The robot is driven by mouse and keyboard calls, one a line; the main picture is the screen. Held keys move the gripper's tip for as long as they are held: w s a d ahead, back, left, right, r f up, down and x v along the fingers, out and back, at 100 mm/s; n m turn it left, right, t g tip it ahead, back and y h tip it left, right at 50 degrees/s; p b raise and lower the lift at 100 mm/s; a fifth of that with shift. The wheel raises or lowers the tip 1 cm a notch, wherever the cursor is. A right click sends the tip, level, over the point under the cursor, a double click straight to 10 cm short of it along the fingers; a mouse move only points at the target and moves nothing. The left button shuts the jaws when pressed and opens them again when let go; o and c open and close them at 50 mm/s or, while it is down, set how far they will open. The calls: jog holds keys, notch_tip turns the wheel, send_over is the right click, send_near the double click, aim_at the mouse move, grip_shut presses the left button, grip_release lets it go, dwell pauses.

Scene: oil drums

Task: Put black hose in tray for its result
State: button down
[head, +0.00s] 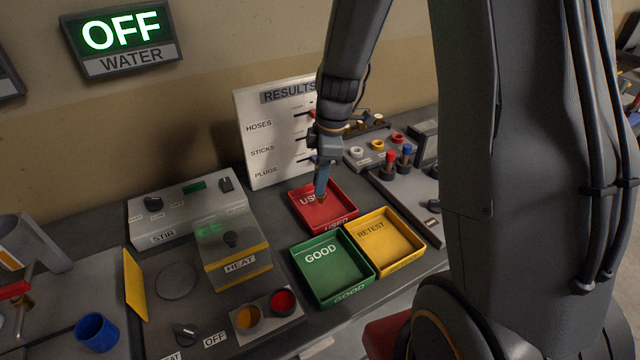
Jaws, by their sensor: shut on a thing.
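My gripper (321,190) points down over the red USED tray (347,214). It is shut on a small piece with a brownish tip, low over or inside that tray. The piece is mostly hidden by the fingers, so I cannot tell for sure that it is the black hose. The green GOOD tray (335,270) is in front of the red one and looks empty. The yellow RETEST tray (398,243) is to the right and also looks empty. The white RESULTS board (270,140) stands behind, with rows for hoses, sticks and plugs, partly hidden by my arm.
A STIR box (185,208) and a HEAT box (238,264) stand left of the trays. A blue cup (97,332) is at the front left. A rack with coloured rings (377,145) lies behind right. The lit WATER sign (122,40) reads OFF. My arm blocks the right side.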

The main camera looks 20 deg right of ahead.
jog(key=shift+f, duration=0.95)
jog(key=shift+f, duration=0.2)
jog(key=c, duration=1.6)
grip_release()
jog(key=shift+c, duration=0.2)
jog(key=shift+r, duration=0.2)
notch_tip(320, 180, up, 11)
jog(key=d+b, duration=0.2)
jog(key=b, duration=0.1)
jog(key=s+f+m+h, duration=0.1)
jog(key=s+f+m, duration=0.1)
jog(key=s+m, duration=0.4)
jog(key=s+a+f+m+t, duration=0.1)
jog(key=s+f+m, duration=0.2)
jog(key=s+m, duration=0.4)
jog(key=m, duration=0.2)
jog(key=shift+s+a+m+h, duration=0.2)
jog(key=shift+s+m+h, duration=0.05)
jog(key=shift+m+h, duration=0.15)
